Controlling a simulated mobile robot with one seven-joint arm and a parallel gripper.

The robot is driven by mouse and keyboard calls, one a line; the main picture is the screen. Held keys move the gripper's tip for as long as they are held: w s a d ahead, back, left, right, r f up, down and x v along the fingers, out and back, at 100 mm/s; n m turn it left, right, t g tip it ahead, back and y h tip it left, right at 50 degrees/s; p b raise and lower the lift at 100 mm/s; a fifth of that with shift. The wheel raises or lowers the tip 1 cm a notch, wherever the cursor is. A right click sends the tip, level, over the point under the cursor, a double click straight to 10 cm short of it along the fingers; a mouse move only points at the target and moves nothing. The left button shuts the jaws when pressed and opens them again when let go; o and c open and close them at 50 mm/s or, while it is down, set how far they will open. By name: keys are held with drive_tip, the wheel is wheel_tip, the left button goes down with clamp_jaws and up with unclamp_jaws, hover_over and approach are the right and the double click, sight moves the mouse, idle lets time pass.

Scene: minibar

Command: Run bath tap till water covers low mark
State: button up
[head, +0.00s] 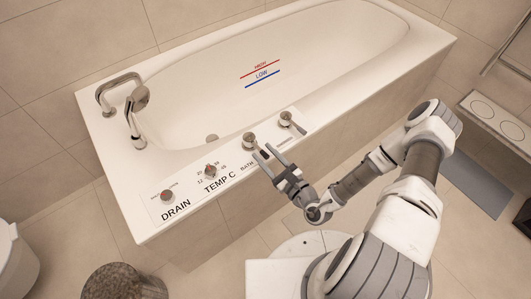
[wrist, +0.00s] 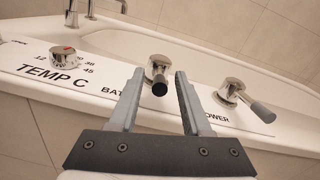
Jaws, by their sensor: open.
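The white bathtub (head: 112,130) has a red HIGH line (head: 260,69) and a blue LOW line (head: 262,78) on its far inner wall. No water is visible inside the tub in the head view. A chrome spout (head: 137,125) stands at the left end. The bath tap's chrome lever (head: 250,140) is on the front rim; it also shows in the wrist view (wrist: 158,64), its dark end pointing towards me. My gripper (head: 267,151) is open, its fingers pointing at this lever. In the wrist view the lever appears between the fingertips (wrist: 160,74); contact cannot be told.
A second lever, the shower's (wrist: 238,97), stands just right of the bath lever. The temperature knob (head: 210,171) and drain knob (head: 167,196) are to the left. A stool (head: 124,283) stands at lower left.

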clamp_jaws()
idle(1.4)
